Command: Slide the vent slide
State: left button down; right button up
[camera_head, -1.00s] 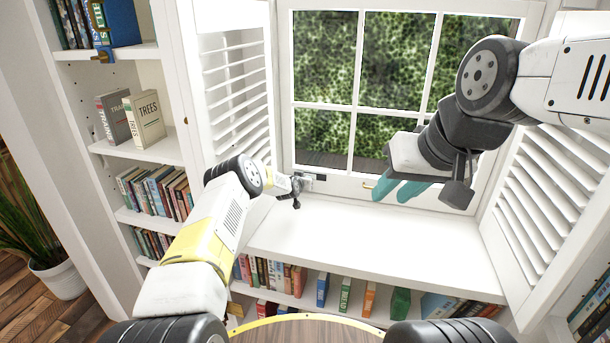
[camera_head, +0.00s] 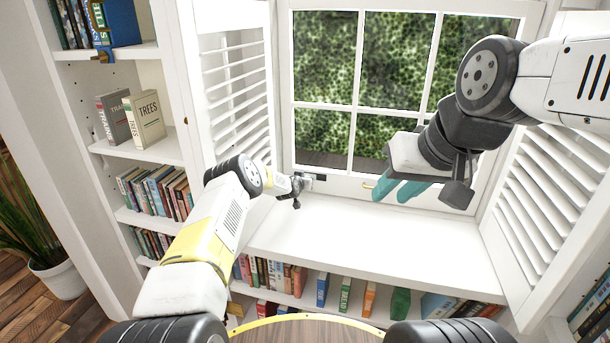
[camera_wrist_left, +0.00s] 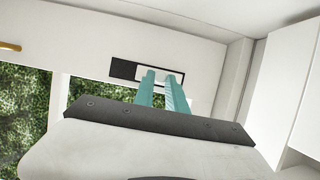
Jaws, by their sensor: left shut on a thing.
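The vent slide (camera_wrist_left: 148,71) is a pale plate in a dark slot on the white window frame, seen in the left wrist view. A dark stretch of the slot (camera_wrist_left: 123,69) shows to the left of the plate. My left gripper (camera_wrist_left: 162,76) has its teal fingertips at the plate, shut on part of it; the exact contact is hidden. In the head view the vent (camera_head: 316,177) is small and partly hidden by my left gripper (camera_head: 298,187). My right gripper (camera_head: 400,190) hangs in front of the window's lower right, its teal fingers apart and empty.
A white sill (camera_head: 350,235) lies clear below the window. Louvered shutters stand at the left (camera_head: 235,90) and right (camera_head: 550,185). A brass window handle (camera_head: 368,185) is right of the vent. Bookshelves (camera_head: 140,150) are at the left, and books line the shelf below the sill.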

dwell(0.3)
pick_arm(q)
jog(key=shift+s+d, duration=0.2)
jog(key=shift+d, duration=0.5)
jog(key=shift+s+d, duration=0.2)
jog(key=shift+d, duration=0.5)
jog(key=shift+s+d, duration=0.2)
jog(key=shift+d, duration=0.5)
jog(key=c, duration=1.3)
grip_release()
jog(key=shift+d, duration=0.15)
jog(key=shift+c, duration=0.2)
jog(key=v, duration=0.8)
jog(key=shift+w, duration=0.1)
